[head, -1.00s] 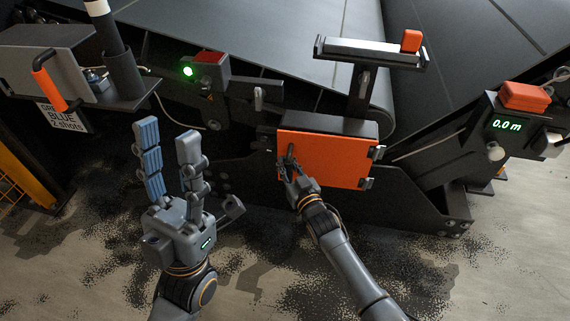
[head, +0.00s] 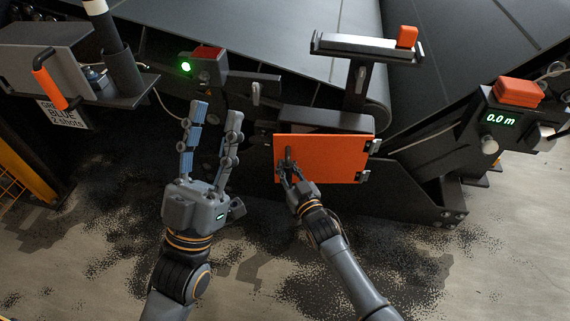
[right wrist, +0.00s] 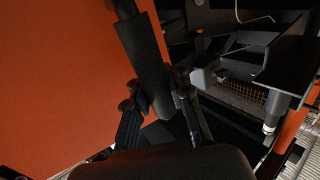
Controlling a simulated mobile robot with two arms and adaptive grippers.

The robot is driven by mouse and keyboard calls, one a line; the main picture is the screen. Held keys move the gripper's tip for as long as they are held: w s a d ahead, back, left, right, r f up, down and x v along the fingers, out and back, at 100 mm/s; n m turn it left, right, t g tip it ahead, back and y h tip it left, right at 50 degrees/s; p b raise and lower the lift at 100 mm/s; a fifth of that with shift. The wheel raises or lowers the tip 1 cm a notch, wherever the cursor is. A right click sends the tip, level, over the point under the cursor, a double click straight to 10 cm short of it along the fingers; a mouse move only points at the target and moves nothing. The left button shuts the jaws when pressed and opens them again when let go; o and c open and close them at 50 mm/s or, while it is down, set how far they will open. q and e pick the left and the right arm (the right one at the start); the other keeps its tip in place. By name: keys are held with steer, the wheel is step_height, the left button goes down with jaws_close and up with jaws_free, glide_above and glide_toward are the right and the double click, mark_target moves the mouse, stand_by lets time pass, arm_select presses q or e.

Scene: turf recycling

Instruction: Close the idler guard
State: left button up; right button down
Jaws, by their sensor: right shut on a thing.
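The idler guard (head: 335,152) is a flat orange panel on a dark housing under the belt, with hinges (head: 374,146) on its right side. I cannot tell how large any gap behind it is. My right gripper (head: 288,166) is shut on the dark bar handle (head: 288,154) near the panel's left edge. In the right wrist view, the fingers (right wrist: 160,100) close around the handle (right wrist: 143,48), with the orange panel (right wrist: 55,75) filling the left side. My left gripper (head: 216,115) is open and empty, fingers pointing up, left of the guard and apart from it.
A green-lit box (head: 208,68) stands behind my left gripper. A shelf (head: 130,90) with an orange-handled lever (head: 50,78) is at left. A display box (head: 505,115) reading 0.0 m is at right. A bracket with an orange block (head: 407,36) rises above the guard. The floor in front is open.

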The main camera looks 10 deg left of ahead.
steer(key=shift+w+d, duration=0.25)
steer(key=shift+d, duration=0.2)
steer(key=c, duration=1.5)
jaws_free()
steer(key=shift+c, duration=0.2)
steer(key=shift+o, duration=0.3)
steer(key=shift+d, duration=0.1)
steer(key=shift+s+a, duration=0.1)
steer(key=shift+a, duration=0.1)
steer(key=shift+s+d+f, duration=0.1)
steer(key=shift+s+d, duration=0.05)
steer(key=shift+s, duration=0.15)
steer(key=v, duration=1.1)
steer(key=shift+d, duration=0.2)
steer(key=shift+s, duration=0.15)
